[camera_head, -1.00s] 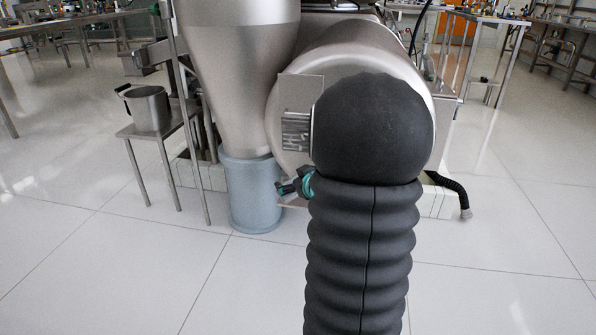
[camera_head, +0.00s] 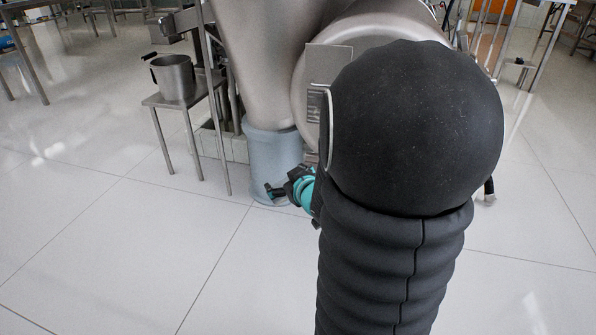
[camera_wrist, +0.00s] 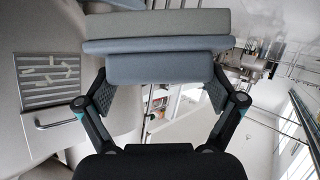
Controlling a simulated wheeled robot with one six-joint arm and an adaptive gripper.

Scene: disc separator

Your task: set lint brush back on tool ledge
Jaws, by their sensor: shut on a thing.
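In the wrist view my gripper (camera_wrist: 157,95) is shut on a stepped blue-grey block (camera_wrist: 158,47), which I take to be the lint brush. One finger presses each side of its narrower near part, and its wider layers extend beyond. In the head view my gripper (camera_head: 275,191) shows small, black and teal, in front of the blue-grey base under the steel cone. The brush cannot be made out there. I cannot pick out the tool ledge with certainty in either view.
A ribbed grey panel with pale strips (camera_wrist: 50,80) is at left in the wrist view, with a thin bent bar (camera_wrist: 62,122) below it. A steel pot (camera_head: 174,77) stands on a small metal stand (camera_head: 157,101). The white floor (camera_head: 110,240) is clear at front left.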

